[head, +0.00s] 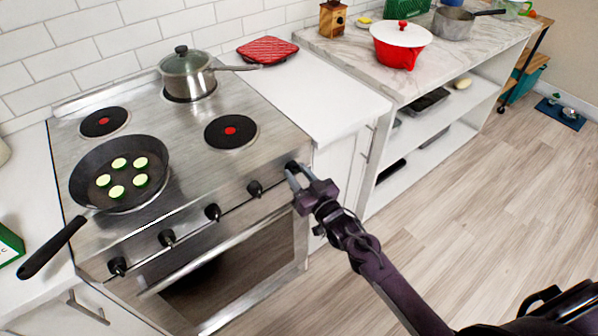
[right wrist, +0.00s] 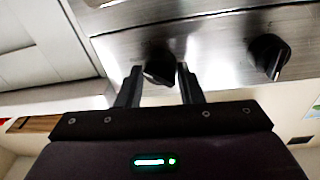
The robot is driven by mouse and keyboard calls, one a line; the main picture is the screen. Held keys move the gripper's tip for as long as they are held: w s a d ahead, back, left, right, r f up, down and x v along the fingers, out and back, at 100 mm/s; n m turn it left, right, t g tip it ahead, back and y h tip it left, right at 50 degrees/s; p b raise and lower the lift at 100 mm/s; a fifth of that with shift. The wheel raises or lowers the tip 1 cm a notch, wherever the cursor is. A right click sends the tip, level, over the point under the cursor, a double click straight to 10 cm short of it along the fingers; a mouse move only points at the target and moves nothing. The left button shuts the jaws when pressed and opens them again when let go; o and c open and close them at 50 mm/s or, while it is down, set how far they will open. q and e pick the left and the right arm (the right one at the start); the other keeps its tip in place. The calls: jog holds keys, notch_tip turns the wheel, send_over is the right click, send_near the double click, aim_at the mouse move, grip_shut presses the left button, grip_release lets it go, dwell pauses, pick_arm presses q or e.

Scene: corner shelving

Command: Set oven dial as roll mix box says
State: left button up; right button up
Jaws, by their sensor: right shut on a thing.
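The oven (head: 215,270) has a row of several black dials along its front edge. My right gripper (head: 299,173) is at the rightmost dial (head: 291,166). In the right wrist view its two fingers (right wrist: 159,78) stand on either side of this dial (right wrist: 159,67), shut on it. A neighbouring dial (right wrist: 269,57) is free. The dial's markings are too small to read. A green and white box (head: 9,245) is cut off by the left edge of the head view; I cannot tell whether it is the roll mix box. My left gripper is not in view.
A black pan (head: 150,190) with several green-rimmed slices and a lidded steel pot (head: 185,75) stand on the stove. The pan's handle juts out front left. A red pot (head: 400,50) stands on the marble counter at right.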

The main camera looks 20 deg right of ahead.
jog(key=m+p, duration=0.2)
jog(key=m, duration=0.4)
jog(key=shift+h, duration=0.4)
jog(key=shift+s, duration=0.1)
jog(key=o, duration=1)
jog(key=shift+c, duration=0.2)
jog(key=v, duration=0.7)
jog(key=shift+s+b, duration=0.3)
jog(key=shift+s, duration=0.05)
jog(key=shift+d, duration=0.1)
